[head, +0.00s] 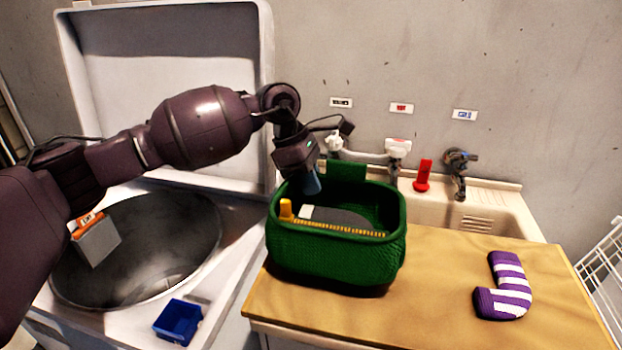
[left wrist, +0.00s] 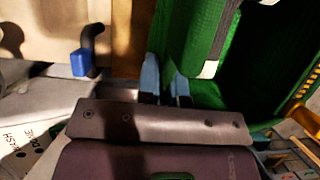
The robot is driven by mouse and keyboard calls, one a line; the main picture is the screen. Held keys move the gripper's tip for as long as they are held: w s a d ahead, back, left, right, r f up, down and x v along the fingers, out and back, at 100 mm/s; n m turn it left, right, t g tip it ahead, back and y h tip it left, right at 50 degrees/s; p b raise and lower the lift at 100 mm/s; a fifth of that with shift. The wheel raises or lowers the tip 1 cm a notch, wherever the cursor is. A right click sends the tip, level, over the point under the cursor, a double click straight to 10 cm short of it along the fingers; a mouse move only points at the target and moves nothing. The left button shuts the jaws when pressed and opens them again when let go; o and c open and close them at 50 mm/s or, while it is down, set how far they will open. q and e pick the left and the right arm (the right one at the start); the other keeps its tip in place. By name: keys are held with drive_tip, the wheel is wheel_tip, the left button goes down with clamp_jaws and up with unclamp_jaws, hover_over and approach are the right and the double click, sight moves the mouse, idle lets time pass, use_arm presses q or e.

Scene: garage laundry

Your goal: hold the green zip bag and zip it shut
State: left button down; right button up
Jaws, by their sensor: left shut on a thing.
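The green zip bag (head: 335,260) stands upright and open on the wooden counter, with a raised green tab (head: 347,172) at its back. A yellow zip strip (head: 345,229) runs across the inside, with a taller yellow piece (head: 286,209) at its left end. My left gripper (head: 311,184) reaches down at the bag's back left rim and is shut on it. In the left wrist view its pale blue fingertips (left wrist: 165,78) close at the edge of the green wall (left wrist: 205,50). The fingers partly hide the gripped spot. My right gripper is in neither view.
A purple and white striped sock (head: 505,287) lies on the wooden counter (head: 440,290) at right. Behind stand a sink (head: 500,207), a tap (head: 458,170) and a red item (head: 423,177). An open washer drum (head: 150,240) and blue box (head: 178,321) are at left.

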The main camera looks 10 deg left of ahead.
use_arm(q)
drive_tip(key=shift+f+b, duration=0.35)
drive_tip(key=shift+f, duration=1.1)
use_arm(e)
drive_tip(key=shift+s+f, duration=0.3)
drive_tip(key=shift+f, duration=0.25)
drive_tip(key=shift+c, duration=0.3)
